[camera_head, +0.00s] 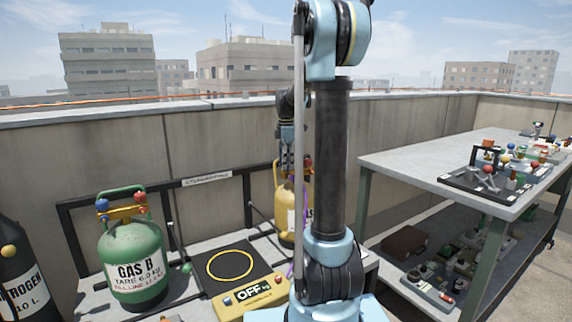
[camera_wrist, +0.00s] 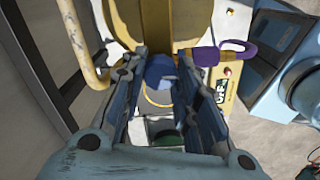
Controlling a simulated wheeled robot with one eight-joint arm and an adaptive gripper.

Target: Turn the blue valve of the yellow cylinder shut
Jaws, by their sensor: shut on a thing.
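The yellow cylinder (camera_head: 285,215) stands on the bench behind my arm in the head view, which hides part of it. Its body also shows at the top of the wrist view (camera_wrist: 170,25). The blue valve (camera_wrist: 160,72) is between the two fingers of my gripper (camera_wrist: 160,88) in the wrist view, and the gripper is shut on it. In the head view my gripper (camera_head: 288,135) points down above the cylinder, and the blue valve is hidden there. A red valve (camera_head: 308,165) shows on top of the cylinder. How far the blue valve is turned cannot be told.
A purple hose end (camera_wrist: 232,50) is beside the cylinder. A scale (camera_head: 250,292) reading OFF and a green GAS B cylinder (camera_head: 135,262) stand to the left. A dark nitrogen cylinder (camera_head: 15,270) is at the far left. A workbench (camera_head: 400,158) with fittings stands right.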

